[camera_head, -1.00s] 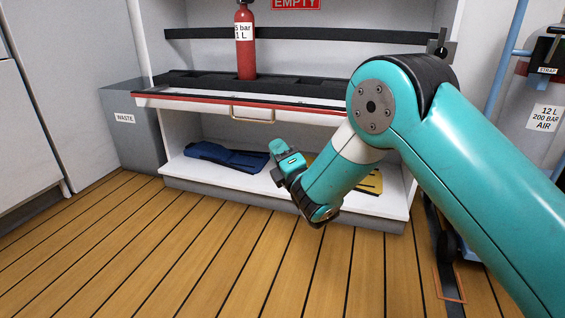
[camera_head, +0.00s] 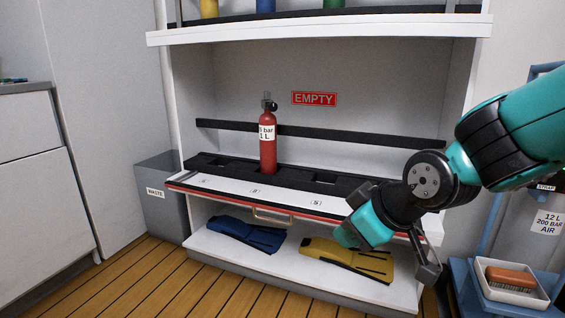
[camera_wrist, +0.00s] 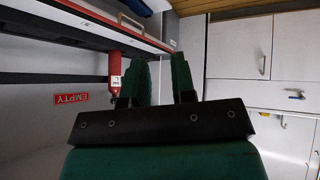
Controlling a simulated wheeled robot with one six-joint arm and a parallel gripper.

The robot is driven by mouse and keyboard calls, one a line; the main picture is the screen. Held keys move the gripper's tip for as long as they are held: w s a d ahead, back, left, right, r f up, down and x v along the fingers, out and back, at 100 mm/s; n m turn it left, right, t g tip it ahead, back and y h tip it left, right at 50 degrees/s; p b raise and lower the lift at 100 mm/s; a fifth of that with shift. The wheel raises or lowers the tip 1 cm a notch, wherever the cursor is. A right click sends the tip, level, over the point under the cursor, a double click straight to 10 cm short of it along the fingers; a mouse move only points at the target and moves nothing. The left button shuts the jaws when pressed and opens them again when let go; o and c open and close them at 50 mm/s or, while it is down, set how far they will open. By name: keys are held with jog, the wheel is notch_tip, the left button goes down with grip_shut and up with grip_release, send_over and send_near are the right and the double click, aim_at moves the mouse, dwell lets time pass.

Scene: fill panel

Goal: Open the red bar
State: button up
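The red bar (camera_head: 225,202) is a long thin strip along the front edge of the white slotted shelf. A brass-coloured handle (camera_head: 272,214) sits on its front, left of the middle. My gripper (camera_head: 346,238) is to the right of the handle, near the shelf's front edge and apart from the handle. In the wrist view the picture is upside down, with the red bar (camera_wrist: 95,14) and handle (camera_wrist: 132,24) at the top. My gripper's two green fingers (camera_wrist: 163,80) stand apart there with nothing between them. My arm hides the right part of the bar.
A red cylinder (camera_head: 268,143) stands in a slot behind the bar. Blue (camera_head: 245,235) and yellow (camera_head: 345,260) folded items lie on the lower shelf. A waste bin (camera_head: 162,205) stands left. A tray with a brush (camera_head: 510,282) is at right. The floor in front is free.

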jog(key=s+d+r+m+g+p, duration=0.25)
jog(key=s+r+p, duration=0.3)
jog(key=s, duration=0.45)
jog(key=s+d+r+m+g+p, duration=0.1)
jog(key=s+r+g+p, duration=0.3)
jog(key=s+r, duration=0.45)
notch_tip(320, 180, up, 33)
jog(key=s+p, duration=0.1)
jog(key=p, duration=3.3)
jog(key=shift+s+h, duration=0.2)
jog(key=shift+h, duration=0.1)
jog(key=shift+r+n+p, duration=0.25)
jog(key=shift+p, duration=0.1)
jog(key=shift+c, duration=0.9)
grip_shut()
jog(key=shift+f, duration=0.1)
jog(key=shift+a, duration=0.1)
